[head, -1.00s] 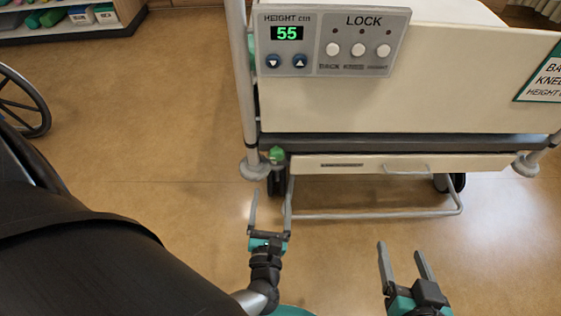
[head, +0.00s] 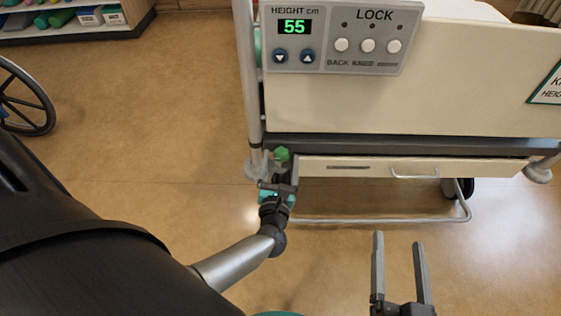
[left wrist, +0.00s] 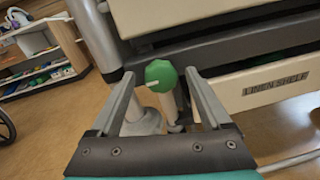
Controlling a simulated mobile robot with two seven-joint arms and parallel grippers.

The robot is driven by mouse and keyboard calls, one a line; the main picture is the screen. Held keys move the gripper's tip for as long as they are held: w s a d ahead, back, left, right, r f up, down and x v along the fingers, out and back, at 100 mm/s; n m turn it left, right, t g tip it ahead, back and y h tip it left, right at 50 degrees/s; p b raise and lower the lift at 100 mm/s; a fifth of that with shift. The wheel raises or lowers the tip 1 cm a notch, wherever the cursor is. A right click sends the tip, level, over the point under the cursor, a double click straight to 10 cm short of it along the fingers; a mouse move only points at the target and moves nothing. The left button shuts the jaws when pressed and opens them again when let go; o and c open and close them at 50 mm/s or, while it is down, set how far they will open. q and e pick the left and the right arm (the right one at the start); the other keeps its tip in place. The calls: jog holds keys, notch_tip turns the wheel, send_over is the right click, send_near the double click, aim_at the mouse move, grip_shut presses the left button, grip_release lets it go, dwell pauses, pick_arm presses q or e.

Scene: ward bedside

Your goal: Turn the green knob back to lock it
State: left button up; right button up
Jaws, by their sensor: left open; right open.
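The green knob (head: 281,154) sits low on the bed's left corner, beside the post. In the left wrist view the knob (left wrist: 161,76) is a round green head with a pale pointer line on its left part. My left gripper (head: 277,168) is at the knob, with its jaws open. In the left wrist view its two fingers (left wrist: 163,85) stand to either side of the knob, with gaps, not clamped on it. My right gripper (head: 398,240) is open and empty over the floor, in front of the bed.
A panel (head: 340,38) on the bed end reads 55, with LOCK buttons. A drawer (head: 415,170), labelled LINEN SHELF in the wrist view, lies right of the knob. The bed post (head: 249,90) stands close left. A wheelchair wheel (head: 25,98) is at the left. Open floor lies between.

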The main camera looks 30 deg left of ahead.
pick_arm(q)
grip_shut()
dwell(0.8)
